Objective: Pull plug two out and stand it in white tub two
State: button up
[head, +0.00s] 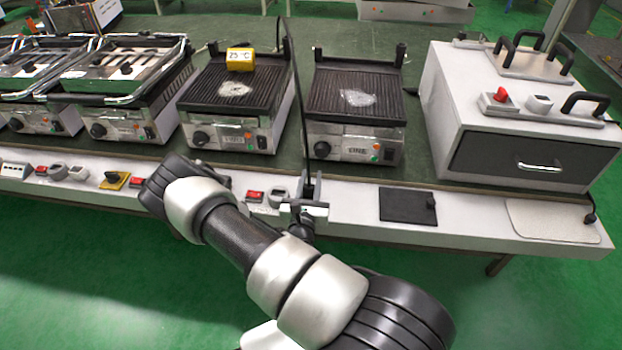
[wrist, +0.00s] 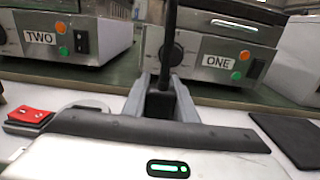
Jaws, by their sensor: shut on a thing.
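My gripper (head: 305,207) is at the front strip of the bench, below the gap between two grills. It is shut on a black plug (head: 308,187) with a thick black cord rising straight up from it. In the wrist view the plug (wrist: 161,102) sits between the grey fingers (wrist: 162,98). Its lower end is hidden, so I cannot tell whether it is in a socket. A pale round fitting (head: 279,194) is just left of my gripper, beside a red switch (head: 255,195). I cannot make out which fitting is white tub two.
The grill labelled TWO (wrist: 66,40) is behind on the left, the one labelled ONE (wrist: 225,50) on the right. A black pad (head: 402,205) and a pale pad (head: 550,222) lie right of my gripper. A large white oven (head: 455,95) stands at the right.

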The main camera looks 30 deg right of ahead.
jog(key=shift+f, duration=0.35)
jog(key=o, duration=1.1)
jog(key=p+v, duration=0.2)
jog(key=v, duration=1.5)
jog(key=shift+s+a, duration=0.15)
jog(key=shift+s, duration=0.05)
